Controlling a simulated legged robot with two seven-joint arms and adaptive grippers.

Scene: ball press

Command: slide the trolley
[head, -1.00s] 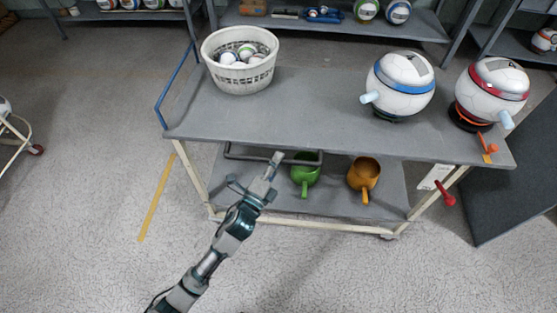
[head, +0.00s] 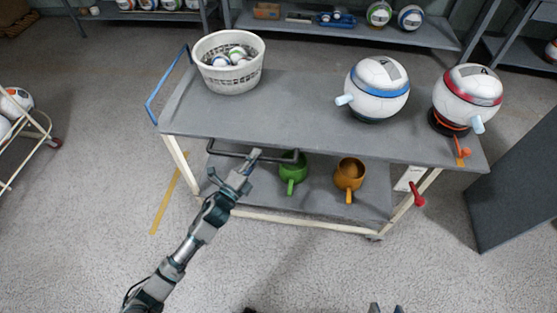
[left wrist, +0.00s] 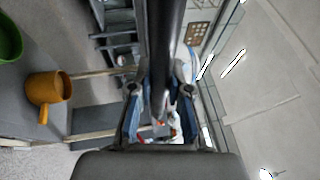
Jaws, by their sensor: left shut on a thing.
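The trolley (head: 300,120) is a grey two-deck cart with cream legs and a blue rail at its left end. A dark handle bar (head: 222,152) runs along its front under the top deck. My left gripper (head: 254,156) is shut on this bar; in the left wrist view the bar (left wrist: 163,40) runs between its fingers. My right gripper (head: 385,308) shows only its fingertips at the bottom edge of the head view, apart and empty, away from the trolley.
On the top deck stand a white basket of balls (head: 228,70), a blue-banded ball device (head: 378,92) and a red-banded one (head: 467,98). Green (head: 292,172) and orange (head: 349,176) mugs sit below. A dark panel (head: 515,185) stands right; floor in front is clear.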

